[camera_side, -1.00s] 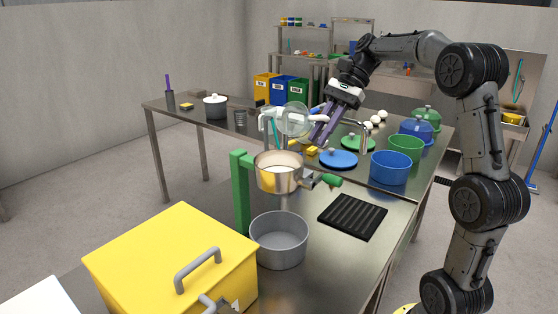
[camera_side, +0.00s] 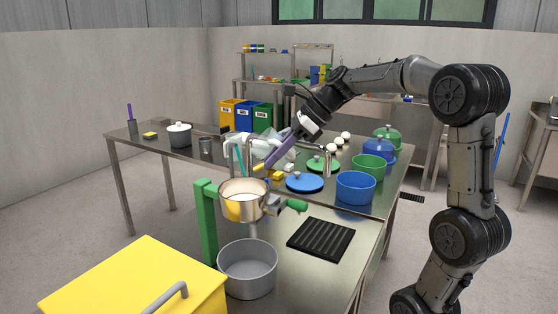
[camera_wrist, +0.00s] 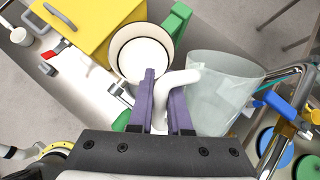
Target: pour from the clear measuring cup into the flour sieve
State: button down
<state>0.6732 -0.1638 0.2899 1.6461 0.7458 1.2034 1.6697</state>
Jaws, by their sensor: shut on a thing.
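The clear measuring cup (camera_wrist: 222,95) hangs from its white handle (camera_wrist: 176,88), which sits between my purple fingers. My gripper (camera_wrist: 165,86) is shut on that handle. In the side view, my gripper (camera_side: 270,163) holds the cup (camera_side: 246,143) behind and above the flour sieve; its exact tilt is hard to read there. I cannot tell what the cup contains, and no stream shows. The flour sieve (camera_side: 236,207) is a round metal vessel on a green stand, with a green-ended handle. In the wrist view the sieve (camera_wrist: 116,51) lies left of the cup, with a pale inside.
A grey pot (camera_side: 247,272) stands under the sieve. A yellow box (camera_side: 130,285) is in front at left. A black ridged mat (camera_side: 320,240), a blue pot (camera_side: 355,188) and lids lie to the right. A curved metal tap (camera_side: 330,155) stands close behind my gripper.

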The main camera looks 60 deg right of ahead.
jog(key=s+a+r+m+t, duration=0.3)
jog(key=s+a+r+t, duration=0.6)
jog(key=a+r, duration=0.3)
jog(key=shift+s+a+t+y, duration=0.3)
jog(key=shift+s+t, duration=0.05)
jog(key=shift+t, duration=0.25)
